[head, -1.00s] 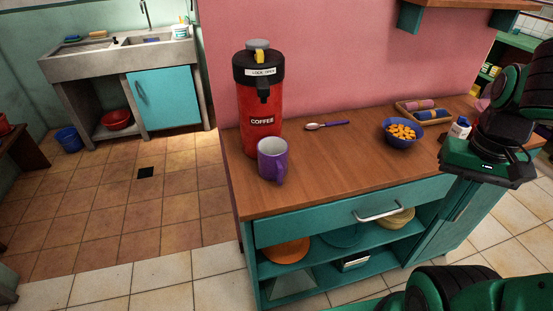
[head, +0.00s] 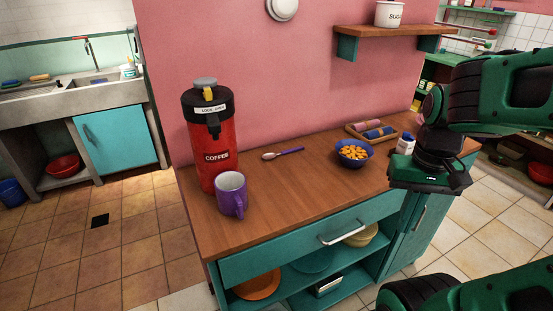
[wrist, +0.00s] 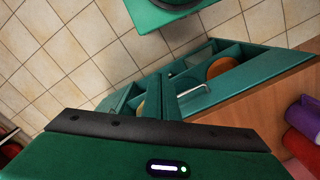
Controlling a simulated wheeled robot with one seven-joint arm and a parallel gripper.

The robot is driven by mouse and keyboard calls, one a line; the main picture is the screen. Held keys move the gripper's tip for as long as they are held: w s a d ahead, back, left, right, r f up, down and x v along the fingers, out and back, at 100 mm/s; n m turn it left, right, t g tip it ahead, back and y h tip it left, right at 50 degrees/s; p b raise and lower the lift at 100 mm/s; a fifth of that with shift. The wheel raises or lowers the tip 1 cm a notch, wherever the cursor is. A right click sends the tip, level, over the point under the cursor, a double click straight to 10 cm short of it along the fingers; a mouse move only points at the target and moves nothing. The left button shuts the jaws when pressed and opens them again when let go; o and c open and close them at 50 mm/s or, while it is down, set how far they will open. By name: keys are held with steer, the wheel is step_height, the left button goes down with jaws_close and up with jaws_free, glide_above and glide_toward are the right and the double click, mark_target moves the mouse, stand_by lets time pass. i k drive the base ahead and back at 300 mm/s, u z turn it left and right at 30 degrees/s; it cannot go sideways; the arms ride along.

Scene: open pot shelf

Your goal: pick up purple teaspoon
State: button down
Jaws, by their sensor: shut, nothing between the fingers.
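The purple teaspoon (head: 289,150) lies flat on the wooden counter (head: 290,190), its pale bowl end to the left and its purple handle to the right. It lies between the red coffee dispenser (head: 216,155) and the blue bowl of orange pieces (head: 353,157). My gripper (head: 430,182) is to the right of the spoon, by the counter's right end and well apart from it. In the wrist view my gripper's fingers (wrist: 160,98) look close together and hold nothing. The spoon does not show in the wrist view.
A purple mug (head: 232,194) stands in front of the dispenser. A wooden tray (head: 352,130) with rolled cloths and a small white bottle (head: 404,146) stand toward the right. A wall shelf (head: 395,33) with a sugar canister (head: 389,14) hangs above. The counter around the spoon is mostly clear.

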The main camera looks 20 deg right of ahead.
mark_target(283, 153)
steer(key=u, duration=2.15)
steer(key=k, duration=0.9)
steer(key=z, duration=1.9)
steer(key=i, duration=0.8)
steer(key=z, duration=0.1)
